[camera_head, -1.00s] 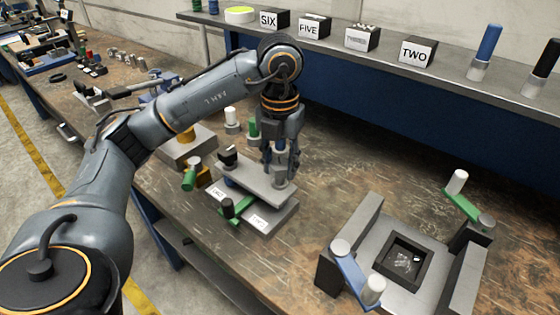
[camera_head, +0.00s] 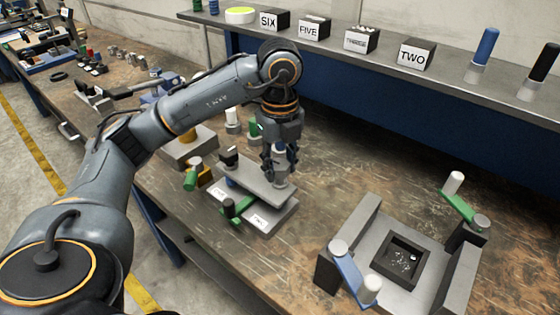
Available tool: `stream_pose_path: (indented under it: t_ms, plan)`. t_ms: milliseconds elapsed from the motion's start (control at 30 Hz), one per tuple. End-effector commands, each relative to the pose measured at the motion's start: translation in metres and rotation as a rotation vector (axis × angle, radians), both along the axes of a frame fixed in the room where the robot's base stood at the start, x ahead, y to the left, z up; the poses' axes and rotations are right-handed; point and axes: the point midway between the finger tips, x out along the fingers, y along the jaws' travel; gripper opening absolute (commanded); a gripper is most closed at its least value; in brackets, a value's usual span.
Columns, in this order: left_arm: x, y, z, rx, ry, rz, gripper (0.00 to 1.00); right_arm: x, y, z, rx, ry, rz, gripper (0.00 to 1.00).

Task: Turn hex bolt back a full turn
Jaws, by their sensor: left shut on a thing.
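My left gripper (camera_head: 279,163) points straight down, shut on the upright grey hex bolt (camera_head: 281,180) at the right end of a grey plate (camera_head: 252,184). The fingers hide most of the bolt's top, so its hex shape cannot be made out. The plate lies over a labelled grey base block (camera_head: 285,217) on the brown workbench. My right gripper is not in view.
A grey fixture with a square black well (camera_head: 403,260) and green and blue levers stands to the right. A shelf (camera_head: 445,80) with numbered blocks (camera_head: 416,54) runs along the back. Bare bench lies between.

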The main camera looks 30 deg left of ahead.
Motion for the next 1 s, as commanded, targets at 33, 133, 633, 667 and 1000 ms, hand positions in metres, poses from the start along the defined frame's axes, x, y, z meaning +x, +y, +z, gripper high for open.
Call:
stream_pose_path:
  t_ms: [33, 133, 633, 667, 1000]
  plan:
    - [-0.002, 0.0, -0.003, 0.002, 0.013, 0.042, 0.06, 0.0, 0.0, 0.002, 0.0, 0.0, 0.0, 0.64]
    - [-0.002, 0.0, -0.003, 0.003, 0.013, 0.137, 0.06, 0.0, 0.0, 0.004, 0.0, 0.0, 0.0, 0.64]
    - [-0.003, 0.0, -0.003, 0.006, 0.012, 0.613, 0.06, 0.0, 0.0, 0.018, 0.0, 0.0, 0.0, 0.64]
    - [-0.003, 0.0, -0.003, 0.007, 0.012, 0.641, 0.06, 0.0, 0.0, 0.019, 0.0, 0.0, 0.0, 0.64]
    - [-0.004, -0.001, 0.005, 0.008, 0.015, 0.94, 0.06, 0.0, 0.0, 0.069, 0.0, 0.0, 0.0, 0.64]
